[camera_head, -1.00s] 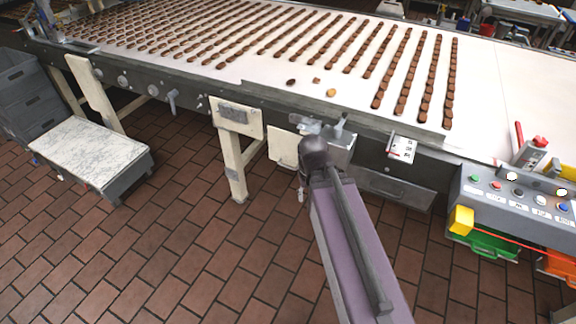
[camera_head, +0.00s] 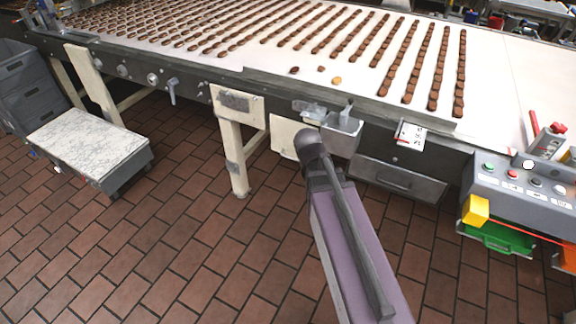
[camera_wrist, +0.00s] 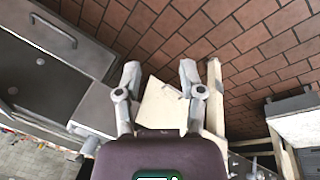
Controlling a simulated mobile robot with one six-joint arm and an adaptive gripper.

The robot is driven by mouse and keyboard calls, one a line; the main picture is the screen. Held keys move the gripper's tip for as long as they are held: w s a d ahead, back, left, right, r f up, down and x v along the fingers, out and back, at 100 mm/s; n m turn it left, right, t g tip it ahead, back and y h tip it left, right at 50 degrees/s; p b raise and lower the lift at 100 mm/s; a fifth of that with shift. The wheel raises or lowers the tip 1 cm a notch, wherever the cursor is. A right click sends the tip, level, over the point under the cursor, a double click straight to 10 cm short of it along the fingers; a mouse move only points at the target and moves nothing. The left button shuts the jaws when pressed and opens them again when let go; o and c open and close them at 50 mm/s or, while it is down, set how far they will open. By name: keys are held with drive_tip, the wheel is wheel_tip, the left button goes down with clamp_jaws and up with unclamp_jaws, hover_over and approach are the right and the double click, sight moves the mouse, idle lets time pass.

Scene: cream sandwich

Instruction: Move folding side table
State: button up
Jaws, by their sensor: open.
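A low stand with a white marbled top (camera_head: 84,142) and a dark grey base is on the floor at left. It is the most table-like thing here, but I cannot tell whether it is the folding side table. Part of it also shows at the right edge of the wrist view (camera_wrist: 302,126). A cream flat panel (camera_head: 286,138) is under the conveyor's front edge. In the wrist view my gripper (camera_wrist: 160,84) is open, with the cream panel (camera_wrist: 160,105) showing between its fingers. I cannot tell whether they touch. My arm hides the gripper in the head view.
A long conveyor (camera_head: 490,80) with rows of brown pieces crosses the back. Its cream leg (camera_head: 236,158) and grey drawer (camera_head: 398,181) are near my arm. A control panel (camera_head: 518,186) and green bin (camera_head: 496,236) are at right. Grey crates (camera_head: 28,90) stand at left. The tiled floor in front is clear.

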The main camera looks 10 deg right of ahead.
drive_tip(key=w+f+n+t+h+b, duration=0.2)
drive_tip(key=w+f+h+b, duration=0.1)
drive_tip(key=w+f+b, duration=0.6)
drive_tip(key=n+t+h+b, duration=0.4)
drive_tip(key=n+t+b, duration=0.45)
drive_tip(key=b, duration=2.05)
approach(289, 157)
drive_tip(key=s+a, duration=0.2)
drive_tip(key=s, duration=0.1)
drive_tip(key=shift+m+t, duration=0.25)
drive_tip(key=shift+t, duration=0.1)
drive_tip(key=shift+w+d, duration=0.15)
drive_tip(key=b+x, duration=0.2)
drive_tip(key=x, duration=1.1)
drive_tip(key=shift+w+d+f, duration=0.1)
drive_tip(key=shift+w+f, duration=0.1)
clamp_jaws()
